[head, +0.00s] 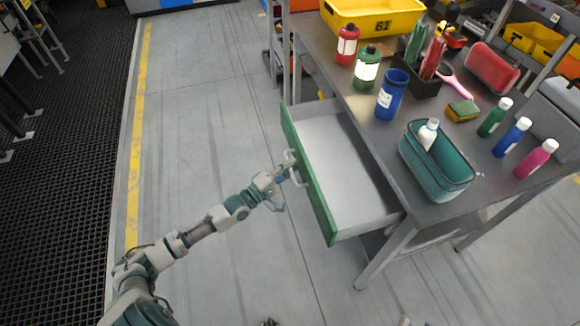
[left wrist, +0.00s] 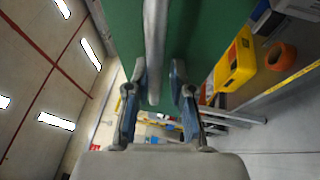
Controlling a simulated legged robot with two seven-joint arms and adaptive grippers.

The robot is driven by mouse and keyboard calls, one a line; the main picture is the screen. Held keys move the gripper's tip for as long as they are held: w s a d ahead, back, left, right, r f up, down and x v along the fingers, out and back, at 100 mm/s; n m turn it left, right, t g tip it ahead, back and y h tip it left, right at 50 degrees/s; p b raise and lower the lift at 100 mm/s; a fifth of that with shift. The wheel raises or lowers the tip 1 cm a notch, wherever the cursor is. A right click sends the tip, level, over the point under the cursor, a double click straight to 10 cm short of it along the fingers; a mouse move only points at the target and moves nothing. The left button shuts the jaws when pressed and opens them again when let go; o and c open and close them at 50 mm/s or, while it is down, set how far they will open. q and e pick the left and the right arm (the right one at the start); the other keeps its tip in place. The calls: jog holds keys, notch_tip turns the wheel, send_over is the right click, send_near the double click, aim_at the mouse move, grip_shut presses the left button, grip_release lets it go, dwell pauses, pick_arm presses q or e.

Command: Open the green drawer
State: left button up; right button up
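The green drawer (head: 308,175) under the workbench stands pulled far out, and its grey inside (head: 340,165) is empty. Its pale handle (head: 291,168) is on the green front; in the left wrist view the handle (left wrist: 155,45) runs down between my fingers. My left gripper (head: 283,174) is at the handle. In the left wrist view the left gripper (left wrist: 159,75) has its fingers apart, one on each side of the handle, with a narrow gap on the right side. The right gripper is not in view.
The workbench (head: 425,105) holds several bottles, a teal case (head: 435,165), a red case (head: 492,66), a sponge (head: 462,110) and a yellow bin (head: 372,15). The floor (head: 215,110) left of the drawer is clear. A bench leg (head: 385,255) stands below the drawer's right end.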

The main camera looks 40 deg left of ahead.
pick_arm(q)
jog(key=shift+s, duration=0.1)
jog(key=v, duration=1.1)
jog(key=shift+s, duration=0.4)
jog(key=shift+a, duration=0.2)
jog(key=shift+f, duration=0.1)
